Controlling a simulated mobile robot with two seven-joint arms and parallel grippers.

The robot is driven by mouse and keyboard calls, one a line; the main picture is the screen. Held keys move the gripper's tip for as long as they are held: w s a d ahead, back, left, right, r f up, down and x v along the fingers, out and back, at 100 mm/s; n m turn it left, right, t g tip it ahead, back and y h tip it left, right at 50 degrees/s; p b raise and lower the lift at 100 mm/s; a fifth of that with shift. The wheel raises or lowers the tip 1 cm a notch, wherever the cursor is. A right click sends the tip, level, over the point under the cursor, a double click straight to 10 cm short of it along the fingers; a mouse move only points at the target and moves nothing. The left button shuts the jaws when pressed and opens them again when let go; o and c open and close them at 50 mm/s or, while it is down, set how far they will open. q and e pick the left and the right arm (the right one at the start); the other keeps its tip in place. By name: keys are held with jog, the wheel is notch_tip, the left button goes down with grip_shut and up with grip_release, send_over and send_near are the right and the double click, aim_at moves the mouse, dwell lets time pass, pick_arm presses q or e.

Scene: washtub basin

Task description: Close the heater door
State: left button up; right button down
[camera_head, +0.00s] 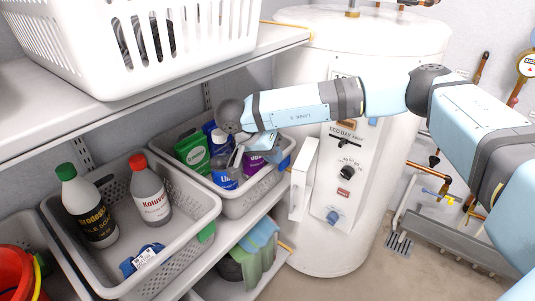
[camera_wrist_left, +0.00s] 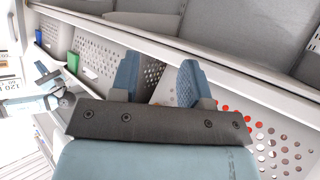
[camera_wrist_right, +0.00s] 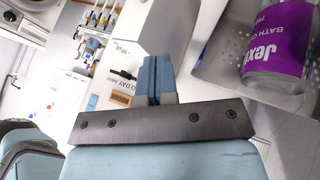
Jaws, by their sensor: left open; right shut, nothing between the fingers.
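The heater (camera_head: 390,190) is a large white cylinder at the right of the shelves in the head view. Its door (camera_head: 303,180) is a narrow white panel standing out to the left of the control panel (camera_head: 345,170), swung open. My right gripper (camera_head: 264,142) is shut and empty, left of the door and over the rear basket, apart from the door. In the right wrist view its shut fingers (camera_wrist_right: 155,78) are between the heater's panel (camera_wrist_right: 112,85) and a purple-labelled bottle. My left gripper (camera_wrist_left: 158,78) is open and empty in front of a perforated basket; the head view does not show it.
The rear basket (camera_head: 238,199) holds several bottles, including the purple-labelled one (camera_wrist_right: 280,40). A nearer basket (camera_head: 185,262) holds two bottles. A white laundry basket (camera_head: 180,50) stands on the upper shelf (camera_head: 150,92). Pipes and a drain grate (camera_head: 450,245) lie right of the heater.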

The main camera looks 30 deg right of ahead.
aim_at(303, 171)
jog(key=x, duration=0.5)
jog(key=shift+d+f+b, duration=0.15)
jog(key=shift+f+b, duration=0.2)
jog(key=shift+b, duration=0.05)
jog(key=shift+w, duration=0.1)
